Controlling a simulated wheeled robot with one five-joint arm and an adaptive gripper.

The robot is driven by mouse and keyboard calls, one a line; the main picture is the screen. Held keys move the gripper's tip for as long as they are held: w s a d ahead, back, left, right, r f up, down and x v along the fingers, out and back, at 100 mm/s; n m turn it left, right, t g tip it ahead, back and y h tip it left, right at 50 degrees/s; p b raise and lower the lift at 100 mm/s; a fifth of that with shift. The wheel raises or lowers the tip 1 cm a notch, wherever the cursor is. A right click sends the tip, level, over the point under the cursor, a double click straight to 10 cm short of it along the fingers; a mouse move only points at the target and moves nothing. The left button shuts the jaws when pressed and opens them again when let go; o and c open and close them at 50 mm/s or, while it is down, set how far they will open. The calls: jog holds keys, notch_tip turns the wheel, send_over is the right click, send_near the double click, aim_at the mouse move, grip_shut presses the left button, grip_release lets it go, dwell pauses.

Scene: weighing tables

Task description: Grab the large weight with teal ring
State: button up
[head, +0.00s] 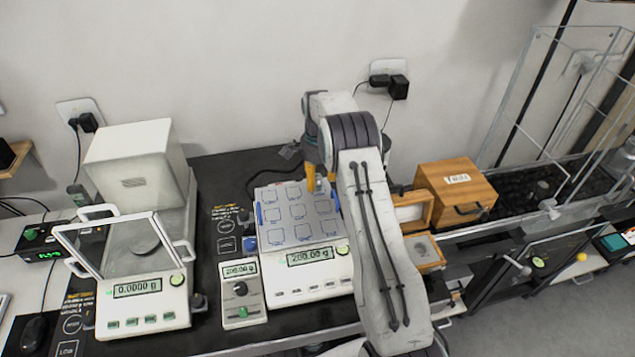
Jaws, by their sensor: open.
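I cannot make out a large weight with a teal ring; my arm may hide it. My gripper (321,186) points down over the back right of a white balance (310,290). Its orange fingers are apart, and I see nothing held between them. The balance's pan (297,233) is marked with several blue outlined squares. Its display reads 200.00 g. My arm covers the area to the right of the pan.
A balance with a glass draft shield (110,243) stands at left, reading 0.0000 g. A small control box (241,293) stands between the balances. A wooden box (455,188) and open wooden case (427,253) stand right of my arm. A glass enclosure (555,100) is far right.

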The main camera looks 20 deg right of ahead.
grip_shut()
dwell(0.4)
jog(key=shift+r, duration=0.1)
